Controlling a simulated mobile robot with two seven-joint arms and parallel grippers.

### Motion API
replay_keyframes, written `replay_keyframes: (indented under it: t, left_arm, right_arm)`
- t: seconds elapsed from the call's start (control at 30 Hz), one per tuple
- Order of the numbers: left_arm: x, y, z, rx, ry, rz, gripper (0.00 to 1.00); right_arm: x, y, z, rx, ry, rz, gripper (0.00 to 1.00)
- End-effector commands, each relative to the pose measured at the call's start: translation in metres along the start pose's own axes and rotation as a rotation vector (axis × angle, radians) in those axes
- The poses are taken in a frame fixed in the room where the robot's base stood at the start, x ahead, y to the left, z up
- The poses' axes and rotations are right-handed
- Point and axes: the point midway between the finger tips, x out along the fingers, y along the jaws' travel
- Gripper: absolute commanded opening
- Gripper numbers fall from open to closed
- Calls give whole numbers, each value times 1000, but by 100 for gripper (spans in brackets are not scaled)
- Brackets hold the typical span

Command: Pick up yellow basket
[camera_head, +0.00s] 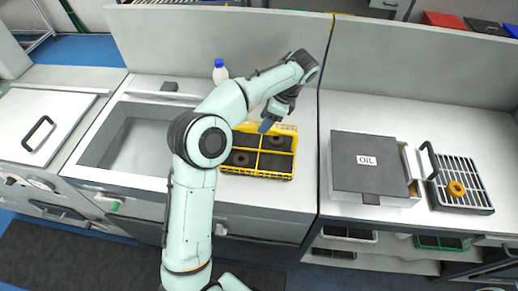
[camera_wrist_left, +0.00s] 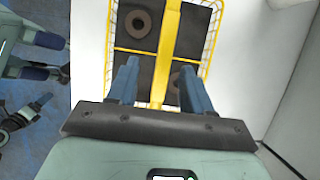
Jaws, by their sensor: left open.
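The yellow basket (camera_head: 287,174) stands on the counter in the middle of the head view, close to the divider panel. It is a wire basket with dark compartments and round dark items inside. My left gripper (camera_head: 267,125) is over its back part, with my arm covering its left side. In the left wrist view the basket (camera_wrist_left: 165,48) lies ahead, and its yellow centre bar runs between the two blue fingers of my left gripper (camera_wrist_left: 157,84). The fingers are apart. I cannot tell whether they touch the bar. My right gripper is not clearly visible in the head view.
A white bottle with a blue cap (camera_head: 220,72) stands behind my arm. A sink (camera_head: 125,138) is to the left.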

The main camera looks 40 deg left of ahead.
Motion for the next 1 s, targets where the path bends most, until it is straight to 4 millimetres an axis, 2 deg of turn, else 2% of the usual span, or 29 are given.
replay_keyframes:
  t: [0.27, 0.53, 0.77, 0.8, 0.93, 1.0]
  left_arm:
    - [17, -1, 1, -2, 1, 0, 50]
    - [56, -1, 1, -2, 1, 0, 50]
    - [57, -2, 1, -2, 4, -4, 50]
    - [57, -2, 1, -2, 4, -3, 44]
    - [57, -2, 1, -2, 4, -3, 1]
    - [57, -2, 1, -2, 4, -3, 0]
  right_arm:
    - [6, 3, 3, 1, -3, 1, 79]
    - [19, 10, 11, 5, -14, 5, 79]
    - [18, 10, 10, 5, -14, 5, 79]
    - [18, 10, 10, 5, -13, 5, 79]
    - [18, 10, 10, 5, -13, 5, 79]
    - [18, 10, 10, 5, -13, 5, 79]
